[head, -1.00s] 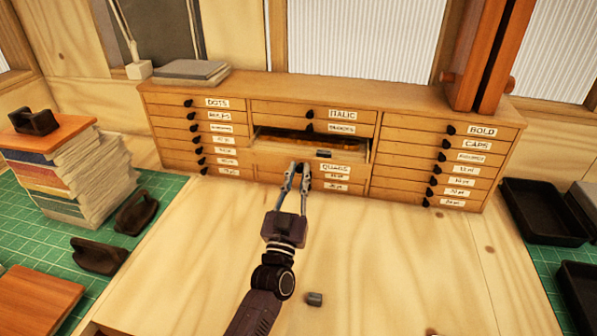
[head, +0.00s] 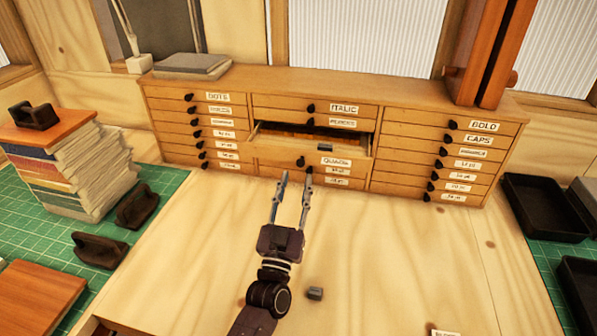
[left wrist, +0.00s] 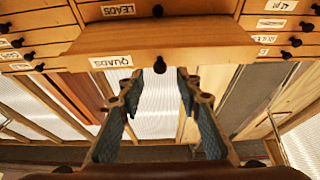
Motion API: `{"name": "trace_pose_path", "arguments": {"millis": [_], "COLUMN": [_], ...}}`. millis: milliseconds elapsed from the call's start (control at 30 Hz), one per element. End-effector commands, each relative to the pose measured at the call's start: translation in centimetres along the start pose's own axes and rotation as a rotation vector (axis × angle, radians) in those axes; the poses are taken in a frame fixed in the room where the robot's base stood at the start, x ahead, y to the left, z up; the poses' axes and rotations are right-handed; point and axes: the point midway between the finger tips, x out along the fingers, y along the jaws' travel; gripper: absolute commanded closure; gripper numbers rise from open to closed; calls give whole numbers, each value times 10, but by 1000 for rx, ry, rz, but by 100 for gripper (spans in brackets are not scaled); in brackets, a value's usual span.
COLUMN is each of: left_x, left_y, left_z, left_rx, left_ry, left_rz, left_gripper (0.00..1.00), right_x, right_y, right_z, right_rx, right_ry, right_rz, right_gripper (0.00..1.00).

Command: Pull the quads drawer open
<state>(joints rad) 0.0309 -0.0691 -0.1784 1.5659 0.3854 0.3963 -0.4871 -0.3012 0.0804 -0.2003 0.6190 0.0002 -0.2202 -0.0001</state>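The quads drawer (head: 279,164) is in the middle column of the wooden cabinet and stands pulled out. Its dark inside shows above its front, with a small grey piece (head: 325,147) in it. Its label and black knob (head: 300,162) face me. In the left wrist view the drawer front (left wrist: 205,45) juts out, with its knob (left wrist: 160,65) near the fingertips. My left gripper (head: 296,177) is open and empty just in front of the knob. In the left wrist view its fingers (left wrist: 159,82) are spread apart, clear of the knob. My right gripper is not in view.
Closed labelled drawers (head: 450,154) flank the open one. A small grey block (head: 315,293) lies on the bare wooden top. A stack of books and papers (head: 75,170) stands left; black trays (head: 545,208) lie right.

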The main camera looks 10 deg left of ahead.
Motion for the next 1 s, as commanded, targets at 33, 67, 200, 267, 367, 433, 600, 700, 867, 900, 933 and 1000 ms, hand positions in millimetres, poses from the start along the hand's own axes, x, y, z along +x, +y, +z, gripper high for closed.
{"name": "trace_pose_path", "arguments": {"millis": [33, 67, 200, 267, 367, 433, 600, 700, 867, 900, 933, 1000], "left_x": [-12, -18, -44, -53, -64, -69, -74, -74, -73, -73, -73, -73], "left_y": [0, 0, 0, 0, 0, 0, 0, 0, 0, 0, 0, 0], "left_z": [1, 1, 1, 1, 0, 0, 0, 0, 0, 0, 0, 0], "left_rx": [1, 1, 1, 1, 0, 0, 0, 0, 0, 0, 0, 0], "left_ry": [-4, -4, -3, -2, -1, 1, 1, 1, 1, 1, 1, 1], "left_rz": [1, 1, 0, 0, 1, 0, 0, 0, 0, 0, 0, 0], "left_gripper": [68, 68, 68, 68, 68, 68, 68, 68, 68, 68, 68, 68], "right_x": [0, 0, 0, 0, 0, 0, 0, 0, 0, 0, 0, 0], "right_y": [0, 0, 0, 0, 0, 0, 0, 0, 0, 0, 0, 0], "right_z": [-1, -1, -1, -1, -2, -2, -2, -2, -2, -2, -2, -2], "right_rx": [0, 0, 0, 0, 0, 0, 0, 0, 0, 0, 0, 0], "right_ry": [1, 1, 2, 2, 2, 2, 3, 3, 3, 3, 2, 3], "right_rz": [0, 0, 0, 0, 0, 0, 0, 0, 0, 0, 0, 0], "right_gripper": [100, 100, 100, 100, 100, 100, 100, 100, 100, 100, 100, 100]}}
